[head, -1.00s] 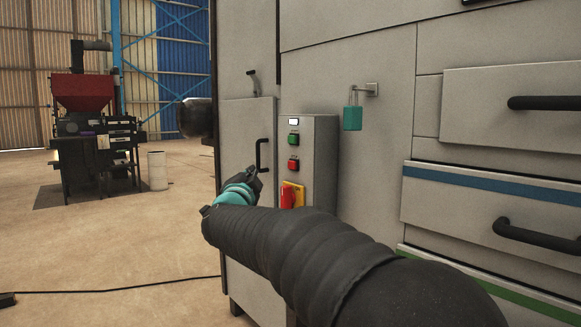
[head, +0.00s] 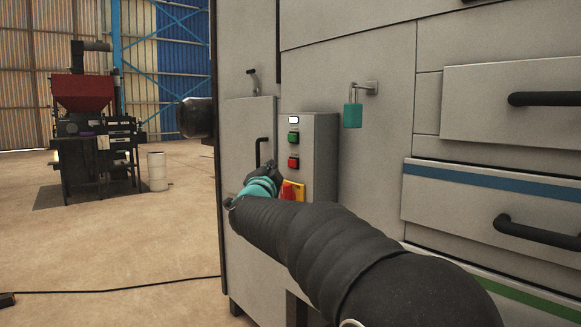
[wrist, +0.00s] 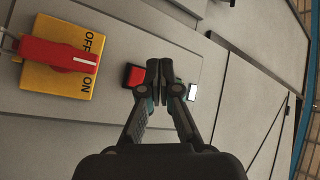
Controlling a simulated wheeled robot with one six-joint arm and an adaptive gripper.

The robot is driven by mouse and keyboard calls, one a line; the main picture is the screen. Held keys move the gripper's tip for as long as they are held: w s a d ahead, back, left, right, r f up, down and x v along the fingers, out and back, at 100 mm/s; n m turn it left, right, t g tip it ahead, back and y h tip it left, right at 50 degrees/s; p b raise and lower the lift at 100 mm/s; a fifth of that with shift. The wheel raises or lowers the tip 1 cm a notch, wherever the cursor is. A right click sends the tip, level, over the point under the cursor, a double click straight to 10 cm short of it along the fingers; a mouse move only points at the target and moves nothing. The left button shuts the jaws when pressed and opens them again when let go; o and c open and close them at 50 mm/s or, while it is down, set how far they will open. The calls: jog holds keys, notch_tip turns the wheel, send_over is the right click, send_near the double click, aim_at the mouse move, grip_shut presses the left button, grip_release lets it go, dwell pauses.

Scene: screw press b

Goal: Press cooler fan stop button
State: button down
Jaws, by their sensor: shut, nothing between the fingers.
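A grey control box (head: 319,150) is fixed to the machine front. It carries a red push button (head: 294,163) below a green push button (head: 293,136); I cannot read any cooler fan label. In the head view my gripper (head: 273,169) is just left of and slightly below the red button. In the wrist view my gripper (wrist: 163,72) is shut and empty. Its left finger is beside the red button (wrist: 134,75), overlapping its edge in the picture. The green button is mostly hidden behind the right finger. Contact cannot be told.
A red rotary switch on a yellow plate (wrist: 85,80) marked OFF and ON sits beside the buttons, partly behind my arm in the head view. A white display (head: 294,120) tops the box. A teal padlock (head: 353,115) hangs right. A black door handle (head: 262,152) is left.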

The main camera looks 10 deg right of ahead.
jog(key=shift+w+d, duration=0.45)
jog(key=shift+d, duration=0.3)
jog(key=shift+w+d, duration=0.4)
jog(key=shift+d, duration=0.35)
dwell(0.4)
jog(key=shift+w+d+b, duration=0.25)
jog(key=shift+d+b, duration=0.05)
jog(key=shift+d, duration=0.05)
jog(key=shift+w+d, duration=0.2)
jog(key=shift+d, duration=0.2)
dwell(0.9)
jog(key=shift+a, duration=0.1)
jog(key=shift+s+a, duration=0.45)
jog(key=shift+a, duration=0.2)
dwell(0.4)
jog(key=shift+s+a+p, duration=0.15)
jog(key=shift+s+a, duration=0.25)
jog(key=shift+a, duration=0.3)
jog(key=shift+s+a+p, duration=0.15)
jog(key=shift+s+a, duration=0.3)
jog(key=shift+a, duration=0.3)
jog(key=shift+s+a+p, duration=0.15)
jog(key=shift+s+a, duration=0.25)
jog(key=shift+a, duration=0.3)
